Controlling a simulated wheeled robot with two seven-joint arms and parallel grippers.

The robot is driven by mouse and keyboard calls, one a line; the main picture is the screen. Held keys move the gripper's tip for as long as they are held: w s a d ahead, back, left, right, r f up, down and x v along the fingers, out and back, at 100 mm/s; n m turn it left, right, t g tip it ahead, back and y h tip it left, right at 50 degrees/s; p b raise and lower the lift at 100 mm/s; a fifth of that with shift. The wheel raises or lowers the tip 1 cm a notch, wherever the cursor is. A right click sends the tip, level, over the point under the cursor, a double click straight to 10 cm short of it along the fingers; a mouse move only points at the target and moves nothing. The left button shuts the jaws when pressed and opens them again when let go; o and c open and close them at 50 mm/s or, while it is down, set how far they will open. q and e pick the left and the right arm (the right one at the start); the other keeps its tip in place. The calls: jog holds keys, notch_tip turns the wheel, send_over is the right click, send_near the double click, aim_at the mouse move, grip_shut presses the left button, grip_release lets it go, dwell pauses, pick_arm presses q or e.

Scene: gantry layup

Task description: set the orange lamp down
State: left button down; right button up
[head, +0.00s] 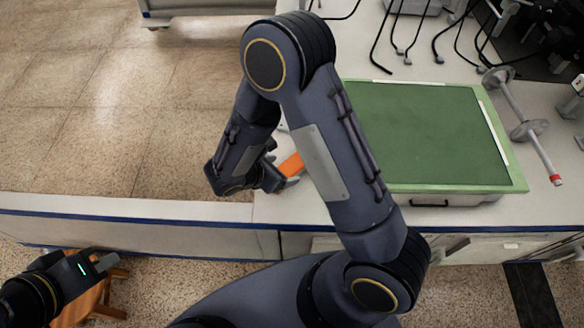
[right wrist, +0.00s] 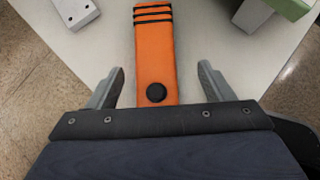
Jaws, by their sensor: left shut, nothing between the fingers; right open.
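The orange lamp (right wrist: 155,60) is a flat orange bar with black stripes at its far end and a round black button near my gripper. In the right wrist view it lies on the white worktop, between the two spread fingers of my right gripper (right wrist: 162,88), with a gap on each side. In the head view the lamp (head: 291,165) shows only in part behind my right arm, by the right gripper (head: 284,178). My left gripper (head: 100,264) is shut and empty at the lower left, over the floor side of the counter.
A green cutting mat (head: 425,130) in a pale green frame lies right of the lamp. A metal rod with discs (head: 522,125) is further right. Cables and hooks lie at the back. A wooden stool (head: 100,300) stands below my left gripper. A white block (right wrist: 75,10) is near the lamp.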

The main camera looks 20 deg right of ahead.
aim_at(291, 166)
jog(key=x, duration=0.6)
jog(key=shift+w+d+f+b, duration=0.2)
jog(key=shift+w+b, duration=0.1)
jog(key=shift+w, duration=0.15)
jog(key=c, duration=1.3)
